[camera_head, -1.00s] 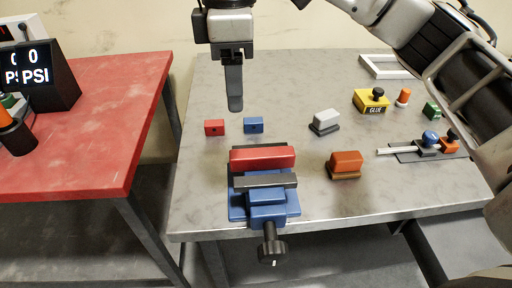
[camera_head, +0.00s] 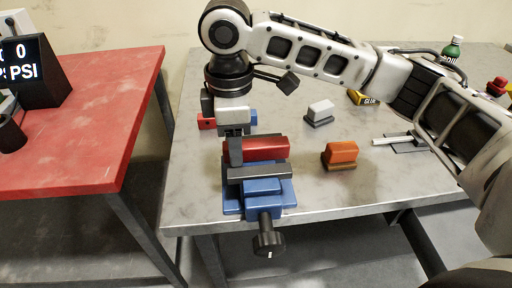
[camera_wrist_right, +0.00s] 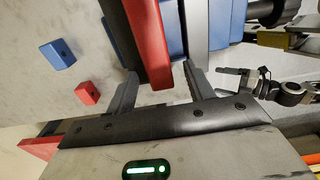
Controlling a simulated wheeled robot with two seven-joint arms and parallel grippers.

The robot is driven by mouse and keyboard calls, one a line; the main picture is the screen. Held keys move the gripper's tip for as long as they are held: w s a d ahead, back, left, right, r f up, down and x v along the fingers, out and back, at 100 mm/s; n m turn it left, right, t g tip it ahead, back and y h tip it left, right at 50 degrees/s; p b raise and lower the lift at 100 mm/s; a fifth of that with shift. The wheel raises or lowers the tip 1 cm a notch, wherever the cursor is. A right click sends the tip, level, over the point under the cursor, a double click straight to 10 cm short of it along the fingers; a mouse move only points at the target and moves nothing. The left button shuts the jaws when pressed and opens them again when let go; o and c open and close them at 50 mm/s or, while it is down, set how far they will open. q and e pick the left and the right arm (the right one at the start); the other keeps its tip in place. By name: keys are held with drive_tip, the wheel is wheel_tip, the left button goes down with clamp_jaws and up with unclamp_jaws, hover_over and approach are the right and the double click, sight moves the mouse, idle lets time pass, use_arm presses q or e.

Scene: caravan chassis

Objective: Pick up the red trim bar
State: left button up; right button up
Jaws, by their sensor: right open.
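The red trim bar (camera_head: 266,148) lies across the top of the blue vise (camera_head: 286,193), behind its grey front jaw (camera_head: 259,173). My right gripper (camera_head: 235,150) points down at the left end of the bar. In the right wrist view the gripper (camera_wrist_right: 163,88) is open, its two fingers on either side of the near end of the red bar (camera_wrist_right: 149,40). A gap shows beside the fingers, and I cannot tell whether either touches. A small arm end in the wrist view, seemingly my left gripper (camera_wrist_right: 240,78), is too small to read.
A red block (camera_head: 206,122) and a blue block, mostly hidden by my arm in the head view, sit behind the vise. A red table (camera_head: 90,140) is at left.

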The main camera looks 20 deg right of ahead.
drive_tip(key=c, duration=1.1)
